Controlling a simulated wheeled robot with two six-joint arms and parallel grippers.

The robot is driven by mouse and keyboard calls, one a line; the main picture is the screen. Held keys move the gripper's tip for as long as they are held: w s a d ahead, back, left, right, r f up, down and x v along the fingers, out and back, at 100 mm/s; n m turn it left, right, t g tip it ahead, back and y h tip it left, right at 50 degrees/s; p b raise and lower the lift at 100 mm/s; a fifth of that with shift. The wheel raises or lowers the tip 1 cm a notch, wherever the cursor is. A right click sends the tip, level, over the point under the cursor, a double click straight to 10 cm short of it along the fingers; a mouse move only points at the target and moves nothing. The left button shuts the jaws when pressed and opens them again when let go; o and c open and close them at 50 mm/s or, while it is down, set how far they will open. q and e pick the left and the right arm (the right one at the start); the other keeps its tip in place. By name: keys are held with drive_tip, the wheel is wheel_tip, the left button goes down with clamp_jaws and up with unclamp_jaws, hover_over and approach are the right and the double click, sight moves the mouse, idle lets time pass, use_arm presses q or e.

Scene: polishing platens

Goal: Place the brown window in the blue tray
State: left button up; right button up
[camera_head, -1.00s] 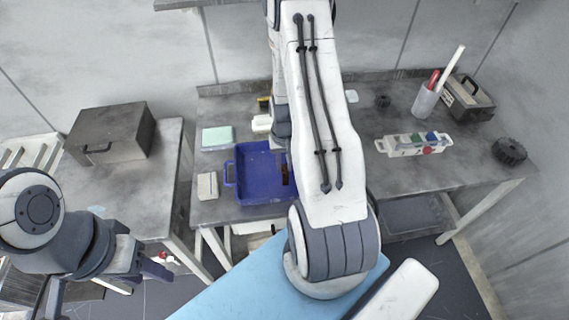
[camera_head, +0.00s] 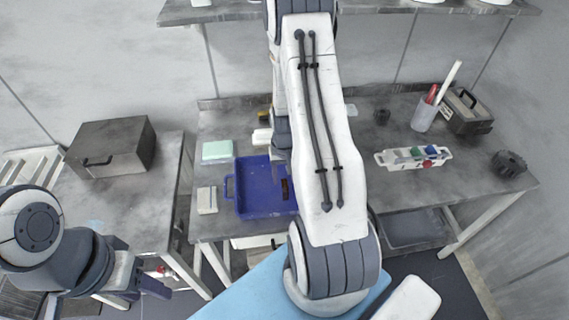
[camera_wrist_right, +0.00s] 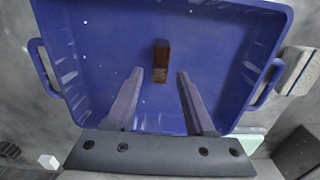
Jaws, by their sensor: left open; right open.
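The brown window (camera_head: 285,190) lies inside the blue tray (camera_head: 240,206), partly hidden by my right arm in the head view. In the right wrist view the brown window (camera_wrist_right: 161,52) is a small dark brown block on the floor of the blue tray (camera_wrist_right: 225,95). My right gripper (camera_wrist_right: 160,73) is open over the tray, its fingertips spread either side of and just short of the window, not gripping it. My right gripper is hidden behind the arm in the head view. My left gripper (camera_head: 150,292) is open and empty at lower left, away from the tray.
A mint-green box (camera_head: 217,150) and a pale block (camera_head: 207,200) stand left of the tray. A white rack with coloured pieces (camera_head: 412,157), a pen cup (camera_head: 424,115), a dark toolbox (camera_head: 466,110) and a black gear (camera_head: 508,163) are to the right. A grey case (camera_head: 112,147) sits on the left table.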

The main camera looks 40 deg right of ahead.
sight(285, 183)
wheel_tip(285, 183, up, 11)
drive_tip(key=w+a+r+n, duration=0.1)
drive_tip(key=a+r+n, duration=0.25)
drive_tip(key=a, duration=0.75)
drive_tip(key=s+a+r+n, duration=0.2)
drive_tip(key=a, duration=0.3)
drive_tip(key=s+a+r+n, duration=0.2)
drive_tip(key=a, duration=0.3)
drive_tip(key=s+a+r+n+y, duration=0.1)
drive_tip(key=s+a+r+n, duration=0.2)
drive_tip(key=s+a+n, duration=0.3)
drive_tip(key=s+a, duration=0.4)
drive_tip(key=s, duration=0.3)
drive_tip(key=shift+s+r+b, duration=0.15)
drive_tip(key=shift+r+b, duration=0.15)
drive_tip(key=shift+r, duration=0.1)
